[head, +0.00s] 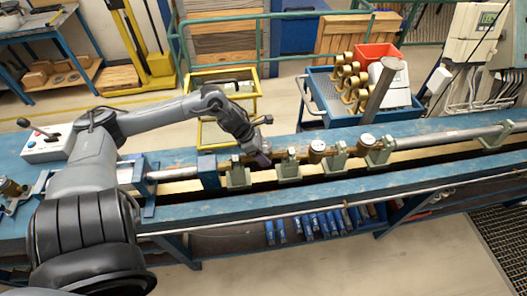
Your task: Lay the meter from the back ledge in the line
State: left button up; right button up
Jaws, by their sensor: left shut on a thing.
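My left gripper (261,157) reaches in from the left and points down at the line on the blue bench (345,192). It is shut on a meter, which the fingers mostly hide. It is low, between a green support (238,176) and another green support (290,166); I cannot tell whether the meter touches them. A brass meter with a pale face (317,149) sits in the line to the right. A second such meter (367,141) is further right, by another green support (379,154). My right gripper is not in view.
A metal pipe (455,137) runs along the bench at right. A blue cart (322,96) behind the bench holds several brass meters (350,82) and a red bin (376,54). A control box (47,143) stands at the bench's left end.

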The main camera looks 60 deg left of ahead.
pick_arm(q)
jog(key=shift+w, duration=0.1)
dwell(0.3)
jog(key=shift+f+b, duration=0.7)
jog(key=shift+f, duration=0.05)
jog(key=shift+f+b, duration=0.35)
jog(key=shift+f, duration=0.1)
jog(key=shift+f+b, duration=0.3)
jog(key=shift+f, duration=0.1)
dwell(0.4)
